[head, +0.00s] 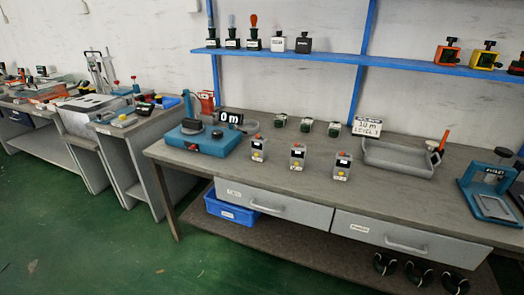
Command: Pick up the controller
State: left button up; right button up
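No single thing here is clearly marked as the controller. All stand upright and apart from each other. Neither of my grippers shows in the head view.
A blue device (202,143) sits at the bench's left, a grey tray (402,156) and a blue-framed stand (490,200) at the right. Three small dark-green items stand behind the boxes. A blue shelf (340,56) hangs above. Clear bench top lies between boxes and stand.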

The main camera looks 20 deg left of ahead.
aim_at(260, 145)
jog(key=i+j+u, duration=0.15)
jog(key=i+j, duration=0.2)
jog(key=i+j+u, duration=0.1)
jog(key=i+j, duration=0.15)
jog(key=i, duration=0.3)
jog(key=i+j+u, duration=0.15)
jog(key=i, duration=0.35)
jog(key=i+j+z, duration=0.4)
jog(key=j, duration=0.25)
jog(key=k+j+z, duration=0.1)
jog(key=k, duration=0.45)
